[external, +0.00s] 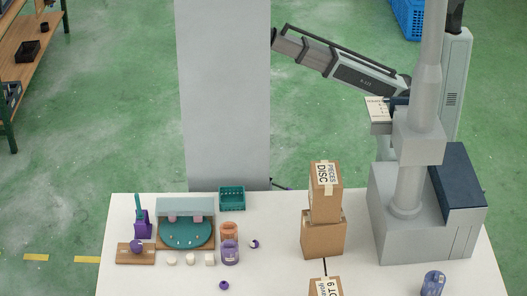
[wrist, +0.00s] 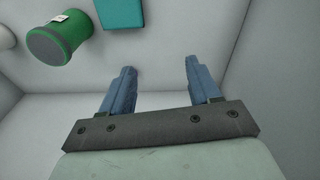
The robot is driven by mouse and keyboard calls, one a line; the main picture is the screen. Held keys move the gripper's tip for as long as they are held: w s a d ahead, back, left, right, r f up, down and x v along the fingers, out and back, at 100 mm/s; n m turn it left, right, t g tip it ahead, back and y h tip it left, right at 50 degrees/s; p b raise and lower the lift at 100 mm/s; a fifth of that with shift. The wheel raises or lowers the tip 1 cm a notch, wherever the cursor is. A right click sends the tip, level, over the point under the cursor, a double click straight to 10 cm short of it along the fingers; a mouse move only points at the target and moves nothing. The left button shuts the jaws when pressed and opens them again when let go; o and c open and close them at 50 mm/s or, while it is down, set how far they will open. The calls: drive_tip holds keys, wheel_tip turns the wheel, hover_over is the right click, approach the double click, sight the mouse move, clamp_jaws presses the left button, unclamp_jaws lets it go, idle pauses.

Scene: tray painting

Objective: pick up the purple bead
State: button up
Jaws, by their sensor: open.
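A small purple bead (external: 224,285) lies on the white table near the front edge in the external view. A larger purple ball (external: 137,245) sits at the wooden board on the left, and a dark purple and white ball (external: 254,244) lies right of the cups. In the wrist view my gripper (wrist: 160,67) has its two blue fingers apart with nothing between them. No purple bead shows in the wrist view.
A teal round tray (external: 186,234), a green crate (external: 232,199), orange (external: 229,230) and purple (external: 230,253) cups and several white pieces stand on the left. Stacked cartons (external: 323,238) stand mid-table. A green cylinder (wrist: 60,40) and teal block (wrist: 121,13) show in the wrist view.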

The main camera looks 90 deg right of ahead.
drive_tip(key=s+a+f+m+h, duration=0.1)
drive_tip(key=s+a, duration=0.4)
drive_tip(key=s, duration=0.3)
drive_tip(key=s+a+m, duration=0.2)
drive_tip(key=s+a, duration=0.2)
drive_tip(key=s, duration=0.3)
drive_tip(key=w+a+r+t+h, duration=0.1)
drive_tip(key=a+r+t+h, duration=0.3)
drive_tip(key=a, duration=0.8)
drive_tip(key=n+g+y, duration=0.5)
drive_tip(key=n+y, duration=0.2)
drive_tip(key=n, duration=0.8)
hover_over(254, 245)
drive_tip(key=d, duration=0.1)
wheel_tip(254, 245, down, 29)
drive_tip(key=shift+s+d, duration=0.1)
drive_tip(key=shift+s, duration=0.05)
drive_tip(key=shift+f, duration=2.6)
drive_tip(key=shift+c, duration=0.3)
